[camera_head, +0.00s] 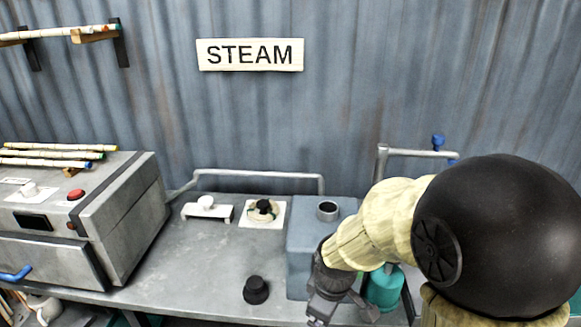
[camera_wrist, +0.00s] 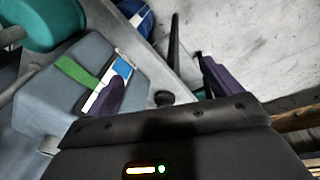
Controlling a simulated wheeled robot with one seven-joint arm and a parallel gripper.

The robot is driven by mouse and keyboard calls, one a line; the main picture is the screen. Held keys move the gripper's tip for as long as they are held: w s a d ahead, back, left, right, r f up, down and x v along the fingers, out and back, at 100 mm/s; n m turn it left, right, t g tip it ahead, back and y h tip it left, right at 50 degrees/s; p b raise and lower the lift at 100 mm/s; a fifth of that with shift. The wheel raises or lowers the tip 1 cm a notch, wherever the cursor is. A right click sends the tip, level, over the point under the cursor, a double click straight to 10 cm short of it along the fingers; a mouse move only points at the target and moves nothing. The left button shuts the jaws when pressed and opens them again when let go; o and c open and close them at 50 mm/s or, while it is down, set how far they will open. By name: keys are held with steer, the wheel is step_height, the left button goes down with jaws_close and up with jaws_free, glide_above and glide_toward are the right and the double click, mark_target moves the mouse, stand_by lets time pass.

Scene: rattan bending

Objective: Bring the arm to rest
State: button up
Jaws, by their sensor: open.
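My arm (camera_head: 380,230) reaches in from the right in the head view and bends down past the front of the blue-grey box (camera_head: 305,220). My gripper (camera_head: 343,312) hangs at the bottom of that view, in front of the bench's front edge, with its fingers apart. In the wrist view, the two purple-padded fingers (camera_wrist: 162,86) stand wide apart with nothing held between them. The box's face with a green stripe (camera_wrist: 75,70) shows close behind the left finger. Whether the finger touches the box I cannot tell.
A grey machine (camera_head: 110,220) with a red button stands at the left. A black knob (camera_head: 256,290) sits near the bench's (camera_head: 190,270) front edge. A teal cylinder (camera_head: 384,288) is partly behind my arm. A bent pipe (camera_head: 385,165) rises behind. Bare floor (camera_wrist: 250,40) shows in the wrist view.

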steer(key=s+d+m, duration=0.4)
steer(key=d+m, duration=0.3)
steer(key=m, duration=0.4)
steer(key=shift+s+d+r+m+t, duration=0.3)
steer(key=shift+d+r+m, duration=0.1)
